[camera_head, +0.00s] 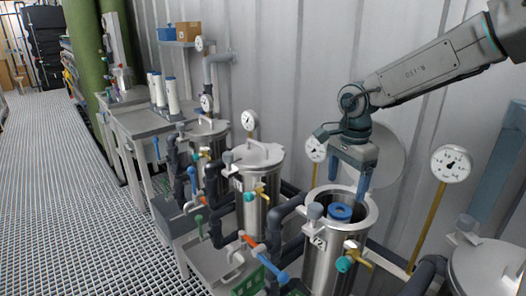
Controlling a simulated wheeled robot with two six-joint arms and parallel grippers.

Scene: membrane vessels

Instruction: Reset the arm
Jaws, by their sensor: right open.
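My right gripper (348,184) is open and empty, pointing down above an open steel vessel (334,262). Its fingertips are near the height of the vessel's rim; I cannot tell whether they touch it. A blue round piece (340,212) sits inside the vessel's mouth, below the fingers and apart from them as far as I can see. My right arm comes in from the upper right. My left gripper is not in view.
Lidded steel vessels (257,190) stand in a row to the left, with pipes and valves. Pressure gauges stand close by, one (451,164) right of the gripper. White cylinders (171,96) stand on a bench (143,122). The grated floor (62,200) at left is clear.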

